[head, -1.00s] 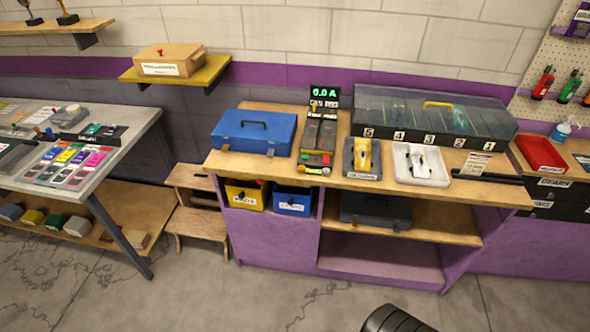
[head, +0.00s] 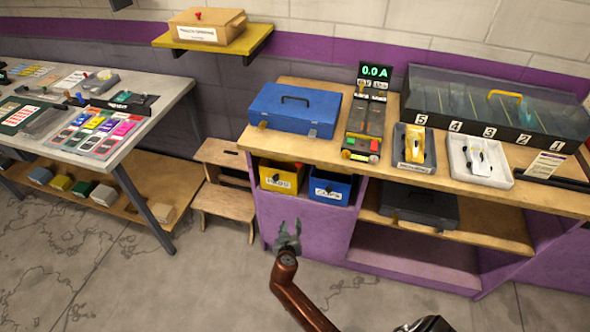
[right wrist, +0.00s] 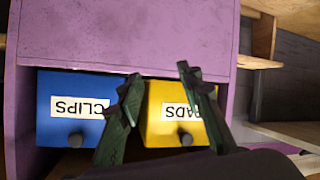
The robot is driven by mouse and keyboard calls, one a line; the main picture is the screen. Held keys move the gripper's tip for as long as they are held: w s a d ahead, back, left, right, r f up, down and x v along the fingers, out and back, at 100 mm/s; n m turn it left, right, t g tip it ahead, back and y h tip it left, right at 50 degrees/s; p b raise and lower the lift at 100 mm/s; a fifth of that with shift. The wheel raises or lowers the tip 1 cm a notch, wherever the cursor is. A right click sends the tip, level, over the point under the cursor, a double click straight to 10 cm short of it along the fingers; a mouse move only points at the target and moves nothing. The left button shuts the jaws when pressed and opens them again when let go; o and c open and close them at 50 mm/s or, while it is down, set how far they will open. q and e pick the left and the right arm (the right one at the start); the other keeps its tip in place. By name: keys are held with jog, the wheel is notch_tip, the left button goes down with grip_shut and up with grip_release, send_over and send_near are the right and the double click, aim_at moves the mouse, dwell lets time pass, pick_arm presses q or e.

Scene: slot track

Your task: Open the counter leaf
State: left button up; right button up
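The purple counter has a wooden top (head: 375,176); I cannot tell which part of it is the leaf. Below the top, at its left end, a yellow bin (head: 281,177) and a blue bin (head: 330,187) sit in an open bay above a plain purple panel (head: 312,226). My right gripper (head: 288,235) is open and empty, in front of this panel and below the bins in the head view. In the right wrist view the picture is upside down; the spread fingers (right wrist: 158,88) overlap the yellow bin (right wrist: 166,108) and the blue bin (right wrist: 62,105). My left gripper is not in view.
On the counter stand a blue toolbox (head: 294,108), a meter unit (head: 367,120), a yellow tool tray (head: 414,148), a white tray (head: 480,162) and a clear-lidded case (head: 495,105). A wooden step stool (head: 226,205) stands left of the counter. The floor in front is clear.

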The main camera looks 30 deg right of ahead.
notch_tip(320, 180, up, 15)
jog(key=w+d+m+t+h+b, duration=0.1)
jog(key=w+m+t+h, duration=0.1)
jog(key=w+m+h, duration=0.15)
jog(key=m+h, duration=0.3)
send_near(299, 164)
jog(key=w+d, duration=0.1)
jog(key=shift+y, duration=0.25)
jog(key=x, duration=0.3)
jog(key=b+x, duration=0.1)
jog(key=x, duration=0.2)
jog(key=shift+w+d+r, duration=0.2)
jog(key=shift+w+d, duration=0.05)
jog(key=shift+d, duration=0.05)
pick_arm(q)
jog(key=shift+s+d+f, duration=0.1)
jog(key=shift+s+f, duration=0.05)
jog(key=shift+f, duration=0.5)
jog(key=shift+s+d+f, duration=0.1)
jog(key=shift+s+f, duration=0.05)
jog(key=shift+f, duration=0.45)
pick_arm(e)
jog(key=shift+w+d, duration=0.25)
jog(key=shift+d, duration=0.05)
jog(key=shift+c, duration=0.3)
grip_shut()
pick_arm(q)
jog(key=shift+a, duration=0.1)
